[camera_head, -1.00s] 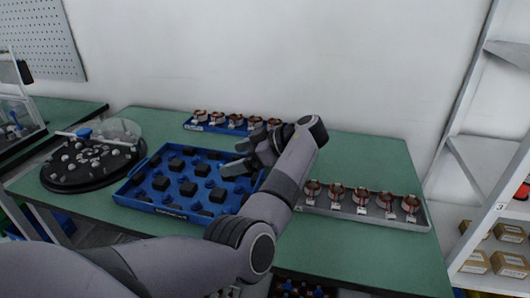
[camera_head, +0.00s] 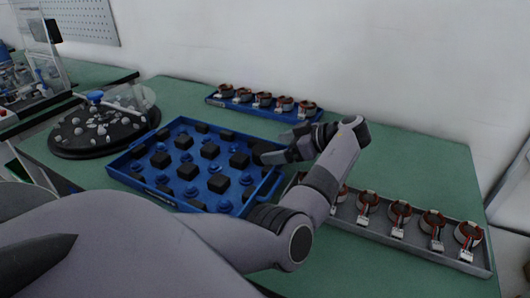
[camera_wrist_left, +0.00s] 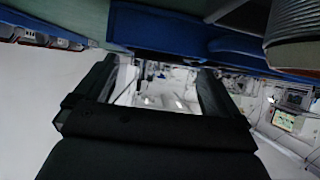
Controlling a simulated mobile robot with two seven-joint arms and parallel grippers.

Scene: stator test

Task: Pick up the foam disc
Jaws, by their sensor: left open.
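My left gripper (camera_head: 273,147) is open above the right back part of the blue tray (camera_head: 196,121). The tray holds several dark blocks (camera_head: 210,150) and blue round pegs. A black round disc-shaped plate (camera_head: 70,140) with small grey pieces lies left of the tray; I cannot tell whether it is foam. No other piece clearly reads as a foam disc. In the left wrist view the two fingers (camera_wrist_left: 160,70) are apart with nothing between them. A ridged grey round body (camera_wrist_left: 300,20) shows at the upper right there, cut off by the edge.
A blue rack (camera_head: 235,104) with several copper-wound stators stands at the back. A grey tray (camera_head: 382,234) with several more stands at the front right, partly behind my left arm. The green table (camera_head: 420,165) is clear between them. A white wall stands behind.

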